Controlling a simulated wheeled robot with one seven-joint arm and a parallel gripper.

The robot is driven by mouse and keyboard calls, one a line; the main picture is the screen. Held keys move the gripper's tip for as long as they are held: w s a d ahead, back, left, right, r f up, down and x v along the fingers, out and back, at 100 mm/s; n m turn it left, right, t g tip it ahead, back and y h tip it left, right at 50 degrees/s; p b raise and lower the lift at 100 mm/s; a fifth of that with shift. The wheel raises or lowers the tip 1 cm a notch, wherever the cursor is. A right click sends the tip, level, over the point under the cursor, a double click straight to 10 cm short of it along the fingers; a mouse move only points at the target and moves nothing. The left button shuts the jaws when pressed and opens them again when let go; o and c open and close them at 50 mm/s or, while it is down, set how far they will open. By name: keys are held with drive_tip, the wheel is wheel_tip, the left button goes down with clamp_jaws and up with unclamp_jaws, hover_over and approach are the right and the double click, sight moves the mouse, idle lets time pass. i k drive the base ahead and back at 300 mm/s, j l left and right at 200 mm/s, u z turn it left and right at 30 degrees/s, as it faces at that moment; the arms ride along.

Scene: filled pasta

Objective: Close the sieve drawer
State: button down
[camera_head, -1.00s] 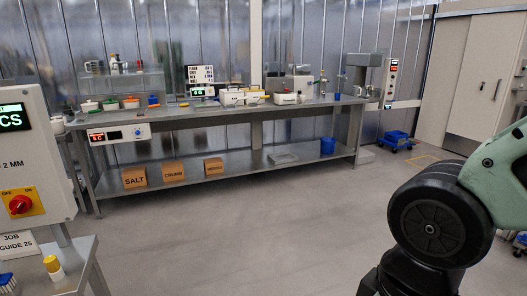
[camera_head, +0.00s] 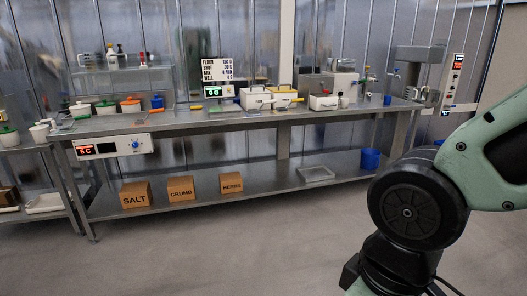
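I cannot make out a sieve drawer with certainty. White box-like units stand on the long steel bench: one with a dark top edge (camera_head: 255,98), one with a yellow top (camera_head: 284,97) and a lower one (camera_head: 323,102). They are too small to tell whether any drawer in them is open or shut. My gripper is out of view; only my arm's green and black links show at the right, in front of the bench's right part.
The steel bench (camera_head: 190,122) runs along the wall. Its lower shelf holds cardboard boxes marked SALT (camera_head: 135,195), CRUMB (camera_head: 181,189) and HERBS (camera_head: 231,183), a tray (camera_head: 316,174) and a blue bucket (camera_head: 370,158). The floor (camera_head: 260,250) in front is clear.

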sight(321, 101)
drive_tip(key=i, duration=2.05)
drive_tip(key=i+z, duration=0.25)
drive_tip(key=i, duration=0.25)
drive_tip(key=i+z, duration=0.25)
drive_tip(key=i, duration=0.25)
drive_tip(key=i+j+z, duration=0.1)
drive_tip(key=i+z, duration=0.2)
drive_tip(key=i, duration=0.15)
drive_tip(key=i+j+z, duration=0.25)
drive_tip(key=i, duration=0.2)
drive_tip(key=i+j+z, duration=0.1)
drive_tip(key=i+z, duration=0.15)
